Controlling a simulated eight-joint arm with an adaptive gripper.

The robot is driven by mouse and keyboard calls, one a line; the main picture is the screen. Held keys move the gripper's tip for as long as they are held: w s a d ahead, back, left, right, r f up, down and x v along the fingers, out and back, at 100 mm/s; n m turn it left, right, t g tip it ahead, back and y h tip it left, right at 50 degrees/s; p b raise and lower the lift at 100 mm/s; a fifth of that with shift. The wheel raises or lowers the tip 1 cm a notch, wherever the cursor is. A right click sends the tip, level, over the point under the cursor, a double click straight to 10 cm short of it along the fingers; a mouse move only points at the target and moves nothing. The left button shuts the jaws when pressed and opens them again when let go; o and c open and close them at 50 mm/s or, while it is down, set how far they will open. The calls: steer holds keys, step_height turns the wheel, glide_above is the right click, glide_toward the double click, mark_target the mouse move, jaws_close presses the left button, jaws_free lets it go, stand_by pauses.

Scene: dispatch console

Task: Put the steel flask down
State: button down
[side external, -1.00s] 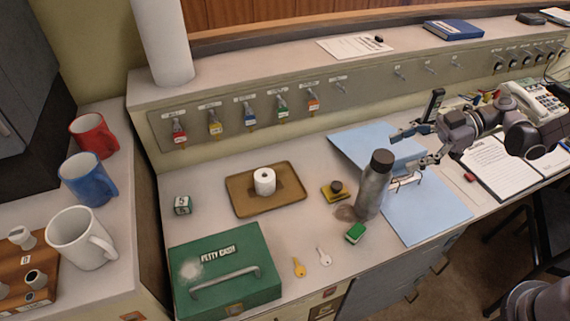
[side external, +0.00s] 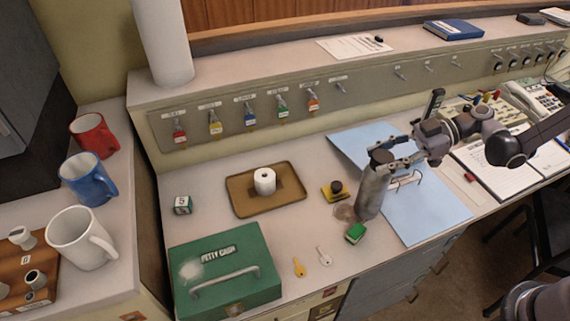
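The steel flask (side external: 372,192), a grey cylinder with a dark cap, stands upright on the desk by the left edge of the blue folder (side external: 428,212). My gripper (side external: 383,158) reaches in from the right at the height of the cap. One finger lies behind the cap and the other in front, hiding part of it. I cannot tell whether the fingers press on the flask or only surround it. The flask's base seems to rest on the desk, beside a brownish ring stain (side external: 344,212).
Close by are a green block (side external: 355,233) and a yellow pad with a dark knob (side external: 335,191). A brown tray (side external: 240,203) holds a white roll. Bare desk lies between tray and box.

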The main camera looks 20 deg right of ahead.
steer(key=shift+r, duration=0.15)
steer(key=shift+r, duration=1.9)
steer(key=s+a+r+v, duration=0.1)
steer(key=r+v, duration=0.1)
steer(key=v, duration=1)
steer(key=w+a, duration=0.7)
steer(key=w, duration=0.1)
steer(key=w+a, duration=0.4)
steer(key=a, duration=1.1)
steer(key=w+a, duration=0.4)
steer(key=a, duration=1.1)
steer(key=s+a+f, duration=0.2)
steer(key=a+f, duration=0.8)
steer(key=a, duration=0.1)
steer(key=shift+s+a, duration=0.25)
steer(key=shift+a, duration=0.15)
steer(key=shift+f, duration=0.25)
